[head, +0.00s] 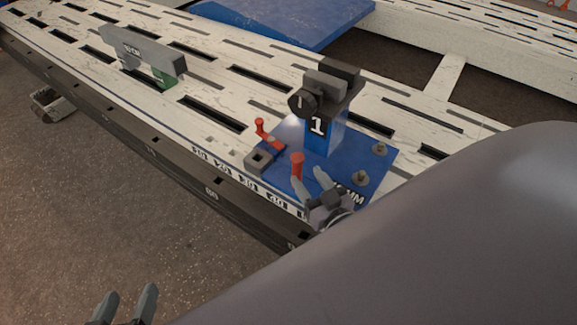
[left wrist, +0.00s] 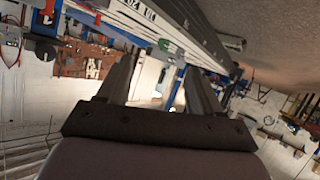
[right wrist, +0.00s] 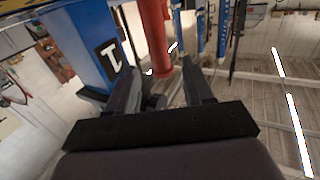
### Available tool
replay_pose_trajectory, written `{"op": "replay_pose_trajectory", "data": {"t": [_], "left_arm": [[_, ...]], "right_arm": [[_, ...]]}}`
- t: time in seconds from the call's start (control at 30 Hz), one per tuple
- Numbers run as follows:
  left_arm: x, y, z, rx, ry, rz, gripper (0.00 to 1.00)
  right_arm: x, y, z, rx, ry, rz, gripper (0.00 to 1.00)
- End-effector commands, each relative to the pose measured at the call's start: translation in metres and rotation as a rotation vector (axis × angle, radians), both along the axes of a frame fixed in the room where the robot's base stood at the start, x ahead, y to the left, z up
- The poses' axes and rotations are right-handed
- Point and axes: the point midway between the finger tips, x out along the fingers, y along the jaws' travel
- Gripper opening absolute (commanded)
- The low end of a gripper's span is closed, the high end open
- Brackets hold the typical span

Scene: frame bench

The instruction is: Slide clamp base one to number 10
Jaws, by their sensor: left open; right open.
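Clamp base one is a blue plate (head: 375,170) with an upright blue post bearing a white "1" (head: 317,125) and a dark clamp head. It sits on the pale slotted bench. Two red handles stand on its near side, one at the left (head: 260,127) and one nearer (head: 297,164). My right gripper (head: 308,177) is open at the nearer handle. In the right wrist view that red handle (right wrist: 155,35) stands ahead, between the open fingers' lines; contact cannot be told. My left gripper (head: 128,292) is open and empty, low at the left, away from the bench.
Number marks (head: 235,169) run along the bench's near edge; most are too small to read. A grey beam piece on a green foot (head: 143,57) stands further left on the bench. A blue panel (head: 285,18) lies behind. The slotted surface between the beam and base looks clear.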

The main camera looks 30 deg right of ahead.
Motion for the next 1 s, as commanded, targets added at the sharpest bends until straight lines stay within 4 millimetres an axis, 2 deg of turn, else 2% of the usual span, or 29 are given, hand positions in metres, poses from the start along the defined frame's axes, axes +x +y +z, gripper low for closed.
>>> {"op": "replay_pose_trajectory", "data": {"t": [0.2, 0.4, 0.6, 0.83, 0.9, 1.0], "left_arm": [[0.002, -0.007, -0.004, -0.044, 0.002, -0.010, 0.65], [0.004, -0.012, -0.005, -0.078, 0.005, -0.021, 0.65], [0.005, -0.014, -0.005, -0.091, 0.005, -0.024, 0.65], [0.004, -0.014, -0.004, -0.092, 0.006, -0.025, 0.65], [0.004, -0.014, -0.004, -0.092, 0.006, -0.025, 0.65], [0.004, -0.014, -0.004, -0.092, 0.005, -0.025, 0.65]], "right_arm": [[0.032, -0.003, -0.001, 0.001, -0.002, 0.000, 0.52], [0.054, -0.005, 0.000, 0.001, -0.001, 0.000, 0.52], [0.063, -0.005, 0.000, 0.001, 0.001, 0.001, 0.52], [0.063, -0.005, 0.001, 0.001, 0.001, 0.001, 0.52], [0.063, -0.005, 0.001, 0.001, 0.001, 0.001, 0.29], [0.063, -0.005, 0.001, 0.001, 0.001, 0.001, 0.00]]}}
